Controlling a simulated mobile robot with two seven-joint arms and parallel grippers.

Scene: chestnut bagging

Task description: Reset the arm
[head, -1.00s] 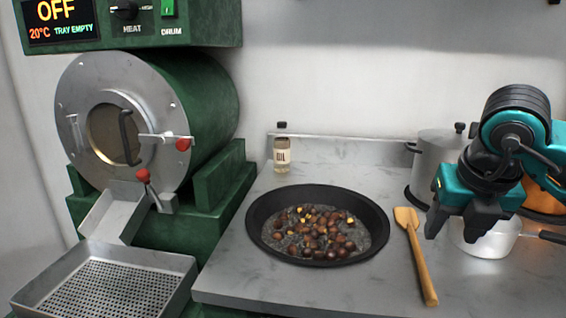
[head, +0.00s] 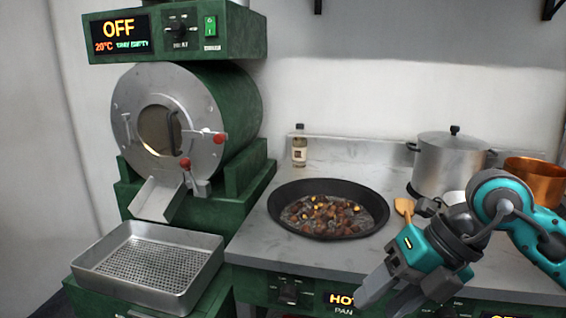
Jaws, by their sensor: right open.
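My right gripper (head: 392,296) is at the lower right of the head view, in front of the counter's front edge. Its fingers point down and to the left, apart and with nothing between them. My teal right arm comes in from the right edge. A dark round pan (head: 284,221) with several brown chestnuts (head: 330,214) sits on the counter, up and left of the gripper and apart from it. The wooden spatula (head: 404,206) lies right of the pan, its handle hidden behind my arm. My left gripper does not show.
The green roaster (head: 240,105) stands at left, its display reading OFF, with an empty perforated tray (head: 190,292) below its chute. An oil bottle (head: 299,152), a lidded steel pot (head: 448,165) and a copper pot (head: 530,172) stand along the back. The counter (head: 300,255) is bare before the pan.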

